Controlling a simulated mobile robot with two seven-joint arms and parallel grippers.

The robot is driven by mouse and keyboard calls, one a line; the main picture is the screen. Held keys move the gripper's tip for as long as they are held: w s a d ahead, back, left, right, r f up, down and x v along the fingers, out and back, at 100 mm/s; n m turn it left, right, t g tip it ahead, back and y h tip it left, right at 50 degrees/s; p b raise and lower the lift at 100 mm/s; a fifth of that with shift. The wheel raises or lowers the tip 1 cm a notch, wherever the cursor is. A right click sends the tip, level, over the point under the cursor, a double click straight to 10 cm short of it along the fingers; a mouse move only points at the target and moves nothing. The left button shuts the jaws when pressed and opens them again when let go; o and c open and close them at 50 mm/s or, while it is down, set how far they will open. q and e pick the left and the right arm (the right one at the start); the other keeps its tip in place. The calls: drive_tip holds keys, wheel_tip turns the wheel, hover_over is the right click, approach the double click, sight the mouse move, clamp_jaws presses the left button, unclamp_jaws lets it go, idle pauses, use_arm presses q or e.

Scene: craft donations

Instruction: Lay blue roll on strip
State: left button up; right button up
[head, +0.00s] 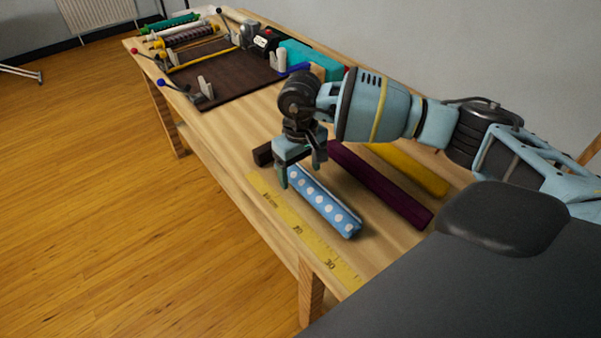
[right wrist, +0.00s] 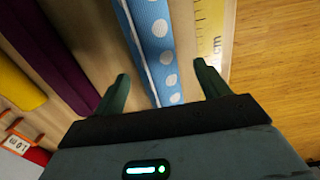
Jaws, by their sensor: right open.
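The blue roll with white dots (head: 325,207) lies on the table beside the yellow measuring strip (head: 313,247), on its inner side and roughly parallel to it. The strip runs along the table's front edge. My right gripper (head: 300,174) is open, pointing down at the roll's far end. In the right wrist view the blue roll (right wrist: 150,35) runs between the two spread fingers (right wrist: 162,84), and the strip (right wrist: 209,28) lies to its right with a narrow gap of wood. I cannot tell how high the fingertips are. My left gripper is not in view.
A dark purple roll (head: 385,187) and a yellow roll (head: 410,169) lie behind the blue roll. A dark brown piece (head: 263,154) sits by the gripper. Farther away are a dark board (head: 225,82) with levers and a teal box (head: 305,57).

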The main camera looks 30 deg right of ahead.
wheel_tip(320, 180, up, 6)
drive_tip(key=shift+r, duration=0.1)
idle(0.9)
